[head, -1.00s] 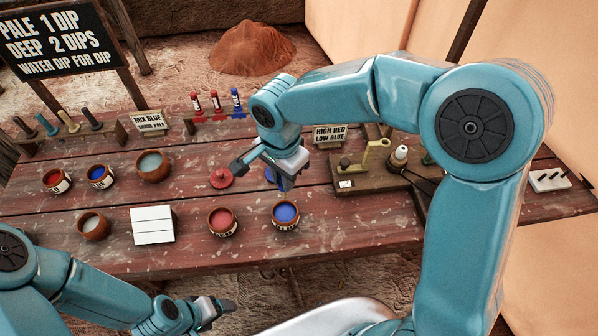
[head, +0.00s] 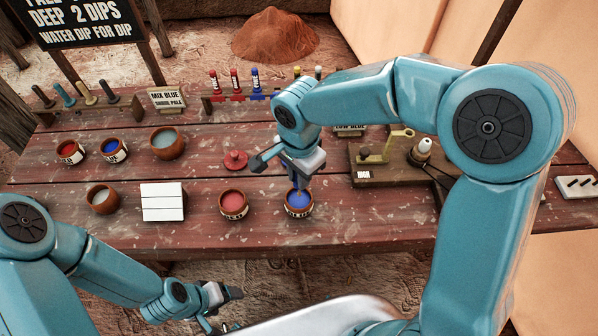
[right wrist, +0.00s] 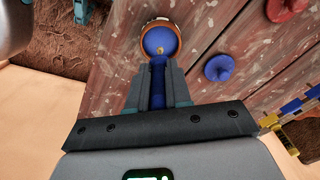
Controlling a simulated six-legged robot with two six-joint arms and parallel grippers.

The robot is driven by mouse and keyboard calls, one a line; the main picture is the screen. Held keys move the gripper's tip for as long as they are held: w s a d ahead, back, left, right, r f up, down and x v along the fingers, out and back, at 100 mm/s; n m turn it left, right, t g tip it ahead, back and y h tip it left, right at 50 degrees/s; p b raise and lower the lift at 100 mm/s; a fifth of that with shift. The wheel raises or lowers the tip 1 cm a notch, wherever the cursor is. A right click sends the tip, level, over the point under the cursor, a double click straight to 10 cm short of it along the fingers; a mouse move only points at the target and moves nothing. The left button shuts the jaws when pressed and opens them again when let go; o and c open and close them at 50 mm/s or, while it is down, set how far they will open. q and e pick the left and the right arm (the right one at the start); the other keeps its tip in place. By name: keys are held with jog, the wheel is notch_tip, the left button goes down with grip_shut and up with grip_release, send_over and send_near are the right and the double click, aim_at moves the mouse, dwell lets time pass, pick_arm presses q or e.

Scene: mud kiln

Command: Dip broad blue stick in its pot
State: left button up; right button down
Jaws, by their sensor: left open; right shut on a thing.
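My right gripper (head: 300,168) is shut on the blue stick (right wrist: 158,76) and holds it pointing down over the blue pot (head: 299,208). The stick's pale tip shows against the blue paint in the right wrist view, where the pot (right wrist: 174,31) lies just beyond it. The tip is at the pot's mouth; I cannot tell whether it touches the paint. My left gripper (head: 226,297) is open and empty, low in front of the table.
A red pot (head: 233,206) stands left of the blue pot, with a white tile block (head: 162,203) further left. A red lid (head: 235,160) and a blue lid (right wrist: 218,69) lie behind. Several sticks stand in a rack (head: 240,97) at the back.

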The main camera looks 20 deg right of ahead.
jog(key=shift+r, duration=0.1)
dwell(0.7)
jog(key=shift+b, duration=0.3)
jog(key=shift+f+b, duration=1.75)
jog(key=shift+f, duration=0.05)
jog(key=shift+r, duration=0.2)
jog(key=shift+r+p, duration=2.3)
jog(key=shift+r, duration=1.1)
